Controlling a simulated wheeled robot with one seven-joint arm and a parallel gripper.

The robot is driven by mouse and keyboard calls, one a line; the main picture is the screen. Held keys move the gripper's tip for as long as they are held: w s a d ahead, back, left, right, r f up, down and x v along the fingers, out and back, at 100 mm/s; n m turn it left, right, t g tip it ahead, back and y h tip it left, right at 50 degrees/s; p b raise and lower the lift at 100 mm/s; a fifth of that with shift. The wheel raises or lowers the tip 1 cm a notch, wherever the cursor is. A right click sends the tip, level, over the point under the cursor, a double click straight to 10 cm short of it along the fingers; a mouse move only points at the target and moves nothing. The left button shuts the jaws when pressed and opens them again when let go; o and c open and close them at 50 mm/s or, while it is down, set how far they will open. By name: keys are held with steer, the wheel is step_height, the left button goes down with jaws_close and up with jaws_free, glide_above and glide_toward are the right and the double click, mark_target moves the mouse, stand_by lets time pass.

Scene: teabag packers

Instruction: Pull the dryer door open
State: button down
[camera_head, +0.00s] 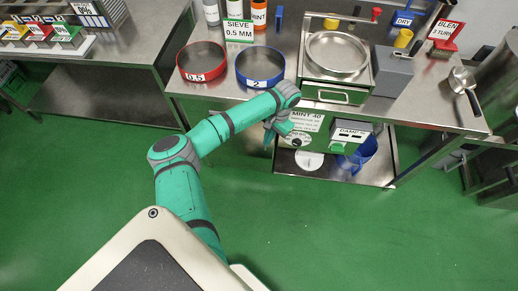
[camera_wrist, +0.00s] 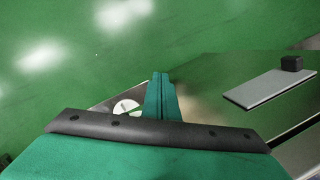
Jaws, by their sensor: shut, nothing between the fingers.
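A steel unit stands on the right-hand bench, with a round pan (camera_head: 337,53) in its top. Its front has a green-edged panel with a bar handle (camera_head: 333,96), which looks like the dryer door; no label on it is readable, and it appears shut. My gripper (camera_head: 268,142) is below and left of that handle, in front of the bench edge, apart from it and pointing down. In the wrist view my gripper's teal fingers (camera_wrist: 161,76) are together with nothing between them. The handle is not clearly identifiable in the wrist view.
A red-rimmed sieve (camera_head: 202,62) and a blue-rimmed sieve (camera_head: 260,66) stand left of the unit. A grey box (camera_head: 392,72) is to its right. Below, a lower shelf (camera_head: 379,174) holds a scale-like device (camera_head: 350,136) and a blue bin (camera_head: 368,150). Green floor in front is clear.

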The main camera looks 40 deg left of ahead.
step_height(320, 180, down, 6)
steer(key=s+n+h, duration=0.1)
steer(key=s, duration=0.1)
steer(key=shift+n+g+h, duration=0.3)
stand_by(0.5)
steer(key=shift+s+a+r, duration=0.1)
steer(key=shift+r, duration=0.05)
stand_by(1.4)
